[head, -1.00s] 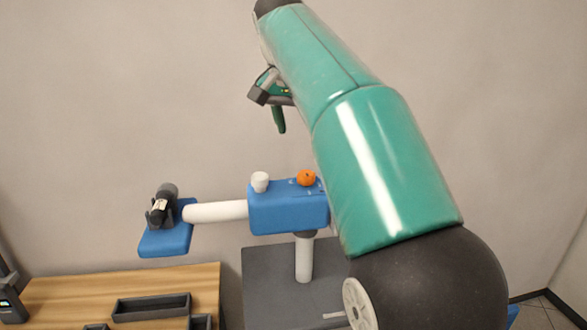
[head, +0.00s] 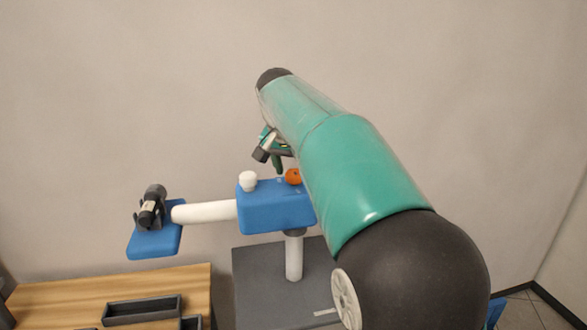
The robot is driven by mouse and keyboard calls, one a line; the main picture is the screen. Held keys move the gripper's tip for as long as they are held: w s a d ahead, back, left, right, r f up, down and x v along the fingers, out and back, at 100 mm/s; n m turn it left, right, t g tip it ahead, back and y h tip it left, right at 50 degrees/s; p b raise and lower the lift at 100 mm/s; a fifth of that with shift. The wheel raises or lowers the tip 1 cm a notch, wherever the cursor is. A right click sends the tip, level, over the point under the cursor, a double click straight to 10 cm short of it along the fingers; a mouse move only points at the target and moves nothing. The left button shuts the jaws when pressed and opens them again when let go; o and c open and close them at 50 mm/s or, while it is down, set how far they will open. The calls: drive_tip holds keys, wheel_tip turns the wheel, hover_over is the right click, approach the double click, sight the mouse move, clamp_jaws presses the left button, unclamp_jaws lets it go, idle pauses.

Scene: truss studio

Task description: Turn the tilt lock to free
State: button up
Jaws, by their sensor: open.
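A blue head block (head: 277,212) stands on a white post (head: 294,258). On its top are a white knob (head: 248,181) at the left and an orange knob (head: 293,177) at the right. I cannot tell for sure which of the two is the tilt lock, and any free marking is too small to read. My gripper (head: 271,164) is open and empty. My arm hides the block's right end.
A white arm (head: 204,212) runs left from the block to a blue plate (head: 152,244) carrying a dark cylindrical device (head: 151,208). A wooden table (head: 60,295) with a dark tray (head: 143,310) is at lower left. A dark grey base (head: 262,290) lies under the post.

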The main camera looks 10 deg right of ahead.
drive_tip(key=shift+w+f, duration=0.15)
drive_tip(key=shift+f, duration=0.1)
drive_tip(key=c, duration=1)
drive_tip(key=shift+n, duration=0.3)
drive_tip(key=n+y, duration=0.1)
drive_tip(key=n, duration=0.1)
drive_tip(key=n+y, duration=0.1)
drive_tip(key=n, duration=0.1)
drive_tip(key=shift+d+t, duration=0.2)
drive_tip(key=shift+t, duration=0.1)
drive_tip(key=n+y, duration=0.1)
drive_tip(key=n, duration=0.3)
drive_tip(key=shift+d+n+y, duration=0.15)
drive_tip(key=shift+n+y, duration=0.25)
drive_tip(key=n, duration=0.2)
drive_tip(key=n+y, duration=0.1)
drive_tip(key=n, duration=0.1)
drive_tip(key=shift+d+n+y, duration=0.1)
drive_tip(key=shift+n+y, duration=0.2)
drive_tip(key=shift+n+g+y, duration=0.4)
drive_tip(key=shift+n+g, duration=0.6)
drive_tip(key=shift+n, duration=1)
